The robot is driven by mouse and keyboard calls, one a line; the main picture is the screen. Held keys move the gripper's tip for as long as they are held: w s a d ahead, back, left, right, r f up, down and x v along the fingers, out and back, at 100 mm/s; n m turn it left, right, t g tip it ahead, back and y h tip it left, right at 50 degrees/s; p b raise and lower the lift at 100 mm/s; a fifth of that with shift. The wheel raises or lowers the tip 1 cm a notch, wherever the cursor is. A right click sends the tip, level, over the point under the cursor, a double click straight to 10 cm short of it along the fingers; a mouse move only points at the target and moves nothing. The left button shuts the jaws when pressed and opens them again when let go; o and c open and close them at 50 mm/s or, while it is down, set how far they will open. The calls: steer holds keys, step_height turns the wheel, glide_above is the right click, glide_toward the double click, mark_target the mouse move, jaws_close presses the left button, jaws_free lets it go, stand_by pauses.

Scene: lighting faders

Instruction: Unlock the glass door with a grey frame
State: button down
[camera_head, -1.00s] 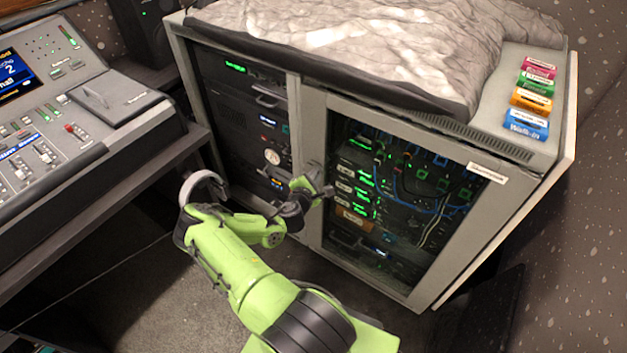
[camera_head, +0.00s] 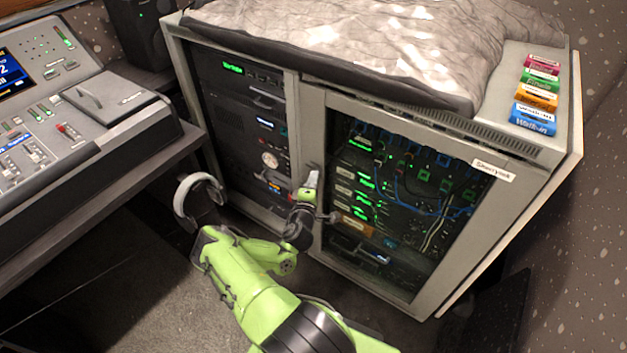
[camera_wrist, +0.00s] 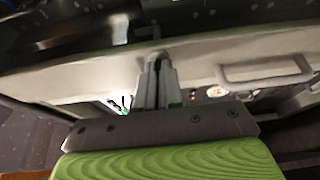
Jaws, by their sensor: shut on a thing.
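The glass door with a grey frame (camera_head: 312,120) is the right-hand door of the rack cabinet and looks closed. Lit equipment and cables show behind its glass. My gripper (camera_head: 312,180) is at the left upright of this frame, about mid-height. In the wrist view my gripper (camera_wrist: 156,75) has its two fingers close together, shut on a small grey part (camera_wrist: 156,54) at the pale frame. The fingers hide most of this part, so I cannot tell whether it is a key or a latch.
A second cabinet door with dark equipment (camera_head: 240,110) stands left of it. A grey cloth (camera_head: 360,40) and several coloured labelled boxes (camera_head: 533,118) lie on top. A mixing console (camera_head: 60,110) stands at left, with white headphones (camera_head: 199,193) below its edge. A handle (camera_wrist: 265,75) shows in the wrist view.

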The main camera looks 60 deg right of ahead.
steer(key=shift+f+m, duration=0.1)
steer(key=shift+m, duration=0.2)
steer(key=c, duration=1.3)
jaws_free()
